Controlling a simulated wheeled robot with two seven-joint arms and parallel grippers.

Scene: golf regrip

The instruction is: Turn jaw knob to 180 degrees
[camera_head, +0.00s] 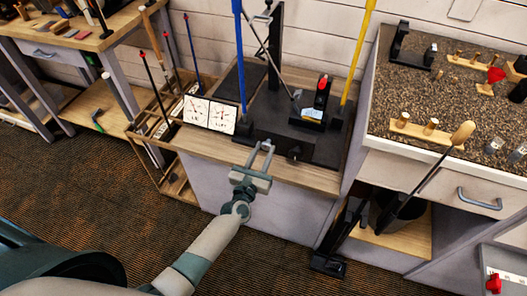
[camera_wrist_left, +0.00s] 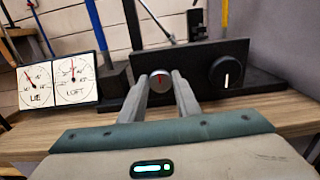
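A black machine (camera_head: 270,120) stands on the wooden bench. Its front has two knobs in the left wrist view: a small silver knob with a red mark (camera_wrist_left: 160,81) and a larger black knob with a white line (camera_wrist_left: 226,72). No label shows which is the jaw knob. Both marks stand about upright. The black knob also shows in the head view (camera_head: 294,153). My left gripper (camera_head: 261,148) is open in front of the machine. Its fingers (camera_wrist_left: 161,82) point at the silver knob, one to each side; I cannot tell whether they touch it. My right gripper is not in view.
Two dials, LIE (camera_wrist_left: 37,86) and LOFT (camera_wrist_left: 73,80), stand left of the knobs. Blue (camera_head: 240,55) and yellow (camera_head: 358,55) shafts rise from the machine. A speckled-top counter (camera_head: 400,85) is at the right. A black bin (camera_head: 395,213) sits below it.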

